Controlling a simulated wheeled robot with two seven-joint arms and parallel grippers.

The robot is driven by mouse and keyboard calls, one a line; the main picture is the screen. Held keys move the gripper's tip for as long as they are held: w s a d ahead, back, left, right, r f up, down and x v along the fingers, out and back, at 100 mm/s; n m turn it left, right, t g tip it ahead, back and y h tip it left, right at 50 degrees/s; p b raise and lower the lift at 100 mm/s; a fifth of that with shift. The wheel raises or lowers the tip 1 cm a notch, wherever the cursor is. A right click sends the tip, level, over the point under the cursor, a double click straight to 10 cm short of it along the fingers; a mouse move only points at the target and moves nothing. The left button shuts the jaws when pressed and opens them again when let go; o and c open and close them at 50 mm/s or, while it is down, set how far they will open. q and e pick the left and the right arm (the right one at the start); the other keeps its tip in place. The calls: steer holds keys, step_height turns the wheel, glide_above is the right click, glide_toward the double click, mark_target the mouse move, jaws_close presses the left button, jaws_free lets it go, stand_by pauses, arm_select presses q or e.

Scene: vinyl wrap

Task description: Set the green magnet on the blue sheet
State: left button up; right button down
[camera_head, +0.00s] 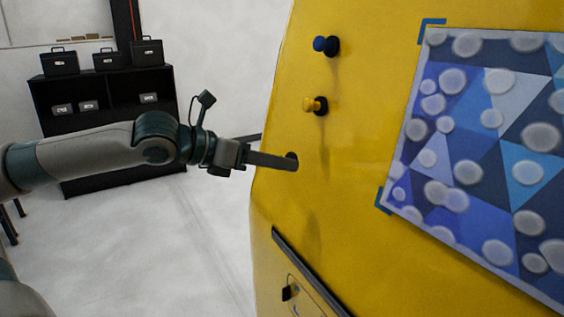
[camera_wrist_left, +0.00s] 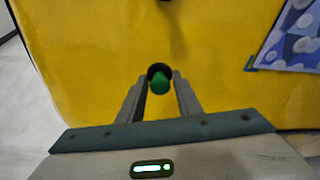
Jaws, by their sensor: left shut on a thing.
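The green magnet (camera_wrist_left: 159,84) sits between the two fingers of my left gripper (camera_wrist_left: 159,92), against the yellow panel. In the head view my left gripper (camera_head: 292,162) reaches the panel's left part, and only a dark end of the magnet shows past the fingers. My left gripper is shut on the magnet. The blue sheet (camera_head: 476,135), patterned with triangles and pale round spots, lies on the panel to the right of the gripper. A corner of the sheet (camera_wrist_left: 296,40) shows at the upper right in the left wrist view. My right gripper is not in view.
A blue magnet (camera_head: 326,45) and a yellow magnet (camera_head: 315,105) stick to the yellow panel (camera_head: 345,190) above my gripper. Blue corner marks (camera_head: 383,200) frame the sheet. A dark handle bar (camera_head: 310,272) is lower down. The panel between gripper and sheet is bare.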

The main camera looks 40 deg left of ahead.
arm_select(q)
steer(key=shift+f+p+v, duration=0.15)
steer(key=shift+v, duration=0.7)
steer(key=shift+f+p+v, duration=0.15)
steer(key=shift+v, duration=0.65)
steer(key=shift+s, duration=0.15)
